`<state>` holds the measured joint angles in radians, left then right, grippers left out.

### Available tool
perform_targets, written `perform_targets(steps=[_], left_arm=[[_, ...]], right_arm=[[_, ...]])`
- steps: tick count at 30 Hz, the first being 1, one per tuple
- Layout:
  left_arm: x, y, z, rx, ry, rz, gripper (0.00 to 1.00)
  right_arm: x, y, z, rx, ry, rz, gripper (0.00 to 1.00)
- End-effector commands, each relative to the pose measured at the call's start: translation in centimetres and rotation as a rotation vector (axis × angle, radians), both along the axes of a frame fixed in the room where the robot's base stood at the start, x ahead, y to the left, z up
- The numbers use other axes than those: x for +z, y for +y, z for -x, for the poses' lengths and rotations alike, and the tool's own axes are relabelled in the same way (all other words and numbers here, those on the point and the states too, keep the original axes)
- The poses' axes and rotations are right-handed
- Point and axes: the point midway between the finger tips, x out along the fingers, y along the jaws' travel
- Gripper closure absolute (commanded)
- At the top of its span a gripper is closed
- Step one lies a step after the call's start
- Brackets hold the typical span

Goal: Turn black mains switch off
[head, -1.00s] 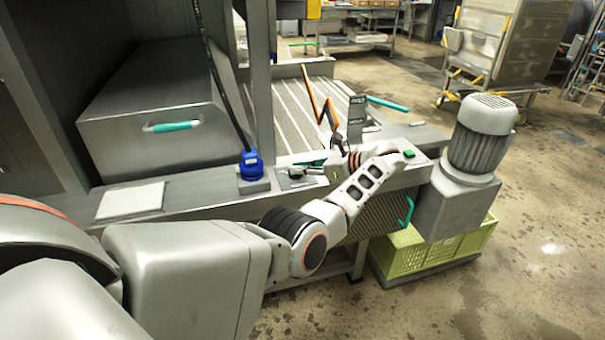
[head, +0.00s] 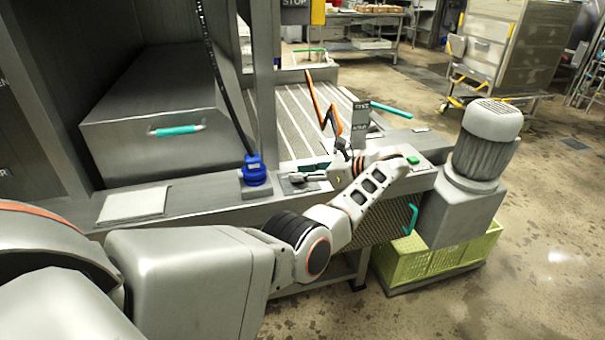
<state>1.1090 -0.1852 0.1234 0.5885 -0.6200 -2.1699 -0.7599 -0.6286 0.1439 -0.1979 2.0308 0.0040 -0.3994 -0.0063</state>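A small dark-grey lever-like switch (head: 308,178) sits on a plate on the front ledge, right of the blue plug; it seems to be the mains switch, but its marking is too small to read. My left arm comes in from the left and crosses in front of the ledge. My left gripper (head: 343,149) is at its far end, to the right of and beyond the switch, apart from it in the picture. Its dark fingers are small and partly hidden by my wrist, so their opening is unclear. My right gripper is not in view.
The blue plug (head: 254,170) with a black cable stands left of the switch. A green button (head: 413,160) is on the ledge to the right. A grey motor (head: 484,140) and green crates (head: 440,262) stand further right.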

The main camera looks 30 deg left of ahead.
Motion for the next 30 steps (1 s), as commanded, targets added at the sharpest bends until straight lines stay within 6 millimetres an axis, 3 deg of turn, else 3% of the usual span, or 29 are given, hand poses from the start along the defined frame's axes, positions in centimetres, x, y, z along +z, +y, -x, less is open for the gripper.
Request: perform_targets(steps=[5,12,18,30], left_arm=[[1.8,-0.1,-0.1,0.000,-0.005,0.001,0.74],[6.3,0.0,0.0,0.001,-0.004,0.001,0.74],[9.0,0.0,0.0,0.001,-0.002,0.000,0.74],[9.9,0.0,0.0,0.001,0.000,0.000,0.74]], right_arm=[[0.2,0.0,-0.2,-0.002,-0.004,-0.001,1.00],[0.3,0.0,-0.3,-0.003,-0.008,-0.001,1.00],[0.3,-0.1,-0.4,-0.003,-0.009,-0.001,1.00],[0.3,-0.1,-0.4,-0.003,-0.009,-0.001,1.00]])
